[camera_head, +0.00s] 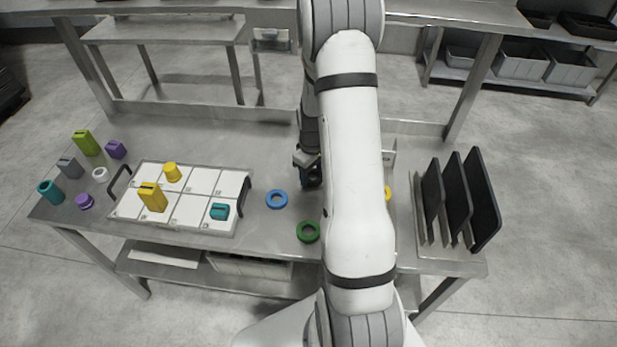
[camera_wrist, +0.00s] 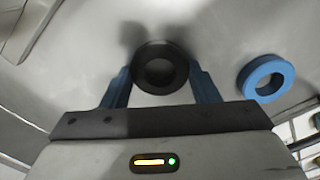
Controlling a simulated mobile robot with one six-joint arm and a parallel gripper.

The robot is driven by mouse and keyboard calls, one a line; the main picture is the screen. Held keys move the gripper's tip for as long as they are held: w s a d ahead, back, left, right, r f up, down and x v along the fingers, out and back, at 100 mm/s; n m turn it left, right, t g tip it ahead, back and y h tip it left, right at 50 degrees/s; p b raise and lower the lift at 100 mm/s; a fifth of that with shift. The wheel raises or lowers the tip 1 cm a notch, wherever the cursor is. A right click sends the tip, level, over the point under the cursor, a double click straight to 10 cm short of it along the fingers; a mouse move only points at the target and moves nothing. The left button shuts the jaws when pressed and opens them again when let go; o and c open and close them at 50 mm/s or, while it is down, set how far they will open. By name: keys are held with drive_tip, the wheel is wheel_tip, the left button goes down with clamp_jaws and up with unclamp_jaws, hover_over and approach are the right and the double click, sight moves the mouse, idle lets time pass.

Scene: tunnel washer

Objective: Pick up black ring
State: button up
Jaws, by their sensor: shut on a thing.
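The black ring (camera_wrist: 160,68) shows in the wrist view between the two blue fingers of my gripper (camera_wrist: 160,85). The fingers are shut on its left and right sides. I cannot tell from this view whether the ring still touches the table. In the head view my gripper (camera_head: 309,172) is over the steel table, partly behind my arm, and the black ring cannot be made out there.
A blue ring (camera_head: 276,199) lies left of my gripper, and it also shows in the wrist view (camera_wrist: 265,78). A green ring (camera_head: 308,231) lies nearer the front edge. A white tray (camera_head: 188,224) with several coloured pieces is left. Black upright plates (camera_head: 457,197) stand right.

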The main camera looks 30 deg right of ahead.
wheel_tip(320, 180, up, 10)
drive_tip(key=b, duration=0.1)
idle(0.4)
idle(0.4)
